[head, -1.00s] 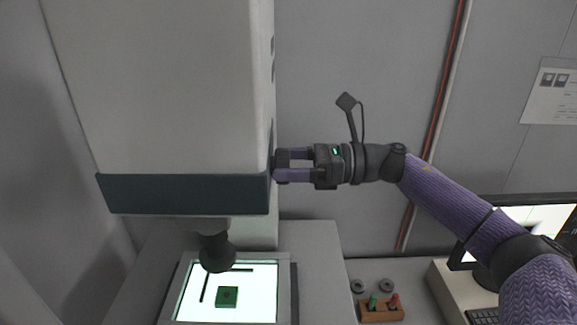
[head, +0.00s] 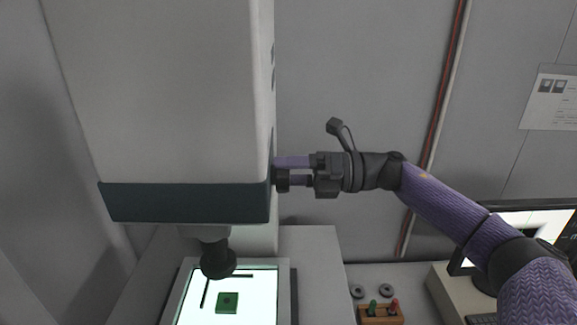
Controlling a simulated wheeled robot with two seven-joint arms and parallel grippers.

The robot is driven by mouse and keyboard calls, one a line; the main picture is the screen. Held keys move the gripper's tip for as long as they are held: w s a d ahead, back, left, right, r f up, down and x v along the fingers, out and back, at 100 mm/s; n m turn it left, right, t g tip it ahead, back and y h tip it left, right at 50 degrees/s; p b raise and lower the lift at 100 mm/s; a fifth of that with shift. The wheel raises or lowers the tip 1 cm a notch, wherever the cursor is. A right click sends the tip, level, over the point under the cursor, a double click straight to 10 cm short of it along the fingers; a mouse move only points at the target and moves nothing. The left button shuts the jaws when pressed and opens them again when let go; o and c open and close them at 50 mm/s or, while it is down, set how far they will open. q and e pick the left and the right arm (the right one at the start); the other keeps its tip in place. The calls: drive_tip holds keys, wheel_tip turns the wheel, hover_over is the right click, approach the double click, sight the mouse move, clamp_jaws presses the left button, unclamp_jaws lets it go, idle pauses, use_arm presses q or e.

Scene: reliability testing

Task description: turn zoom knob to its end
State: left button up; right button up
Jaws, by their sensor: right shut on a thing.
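The zoom knob (head: 282,181) is a small dark knob on the right side of the big white and dark-teal machine head (head: 180,90). My right gripper (head: 283,171) reaches it from the right and is shut on it. The purple fingers lie along the knob, and its inner part is hidden by them and by the housing edge. The wrist is rolled. My left gripper is not in view.
A dark lens (head: 217,262) hangs above a bright stage (head: 250,308) with a green block (head: 228,303) on it. At the lower right are a wooden holder (head: 381,316) with coloured pegs, two grey rings and a monitor (head: 520,228). A wall stands behind.

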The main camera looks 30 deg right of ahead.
drive_tip(key=m+p, duration=0.3)
drive_tip(key=m, duration=0.3)
drive_tip(key=shift+f+m+p, duration=0.2)
drive_tip(key=shift+m+p, duration=0.85)
drive_tip(key=shift+m, duration=1.15)
drive_tip(key=o, duration=1.1)
drive_tip(key=shift+c, duration=0.2)
drive_tip(key=b+v, duration=0.5)
drive_tip(key=v, duration=0.5)
drive_tip(key=shift+w+d, duration=0.1)
